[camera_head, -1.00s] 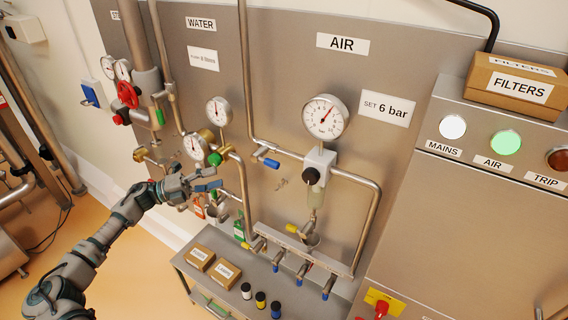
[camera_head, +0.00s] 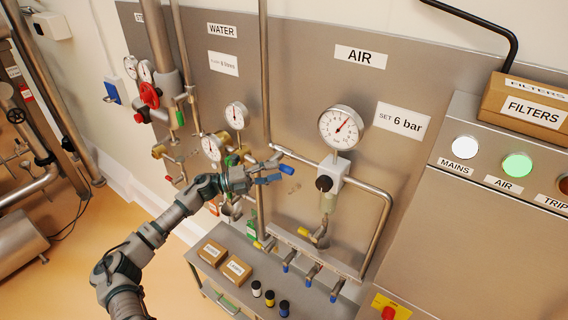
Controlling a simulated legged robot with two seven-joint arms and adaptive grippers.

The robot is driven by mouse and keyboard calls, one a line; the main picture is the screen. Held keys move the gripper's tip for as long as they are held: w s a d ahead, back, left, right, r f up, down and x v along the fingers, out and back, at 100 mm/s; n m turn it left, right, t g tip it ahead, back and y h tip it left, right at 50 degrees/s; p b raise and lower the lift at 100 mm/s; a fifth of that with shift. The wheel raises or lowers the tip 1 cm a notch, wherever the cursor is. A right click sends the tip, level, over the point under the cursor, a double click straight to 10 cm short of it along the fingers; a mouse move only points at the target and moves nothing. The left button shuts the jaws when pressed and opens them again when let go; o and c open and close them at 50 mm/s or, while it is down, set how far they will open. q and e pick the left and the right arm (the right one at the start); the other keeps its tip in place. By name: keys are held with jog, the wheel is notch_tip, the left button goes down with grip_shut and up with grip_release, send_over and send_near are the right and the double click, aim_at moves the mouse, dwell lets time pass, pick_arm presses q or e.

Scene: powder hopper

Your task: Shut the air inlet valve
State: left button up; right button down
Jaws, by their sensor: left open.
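The air inlet valve shows as a blue lever handle (camera_head: 287,169) on the steel pipe below and left of the AIR sign (camera_head: 360,56). The handle lies roughly along the pipe. My left gripper (camera_head: 272,171) is open, with its fingers pointing right at the handle's left part. In the picture the fingers overlap the valve and partly hide it. I cannot tell whether they touch it. My right gripper is not in view.
The air pressure gauge (camera_head: 341,127) and the regulator's black knob (camera_head: 324,183) are just right of the valve. Water gauges and pipes crowd the left. A small shelf with boxes (camera_head: 236,269) stands below. A control cabinet (camera_head: 470,230) is at the right.

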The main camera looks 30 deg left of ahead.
aim_at(287, 170)
pick_arm(q)
jog(key=x, duration=0.3)
jog(key=p+x, duration=0.1)
jog(key=shift+s+d+r, duration=0.15)
jog(key=shift+s+d, duration=0.05)
jog(key=shift+d, duration=0.5)
jog(key=shift+w+d, duration=0.1)
jog(key=shift+a, duration=0.4)
jog(key=c, duration=0.8)
jog(key=shift+a, duration=0.1)
grip_shut()
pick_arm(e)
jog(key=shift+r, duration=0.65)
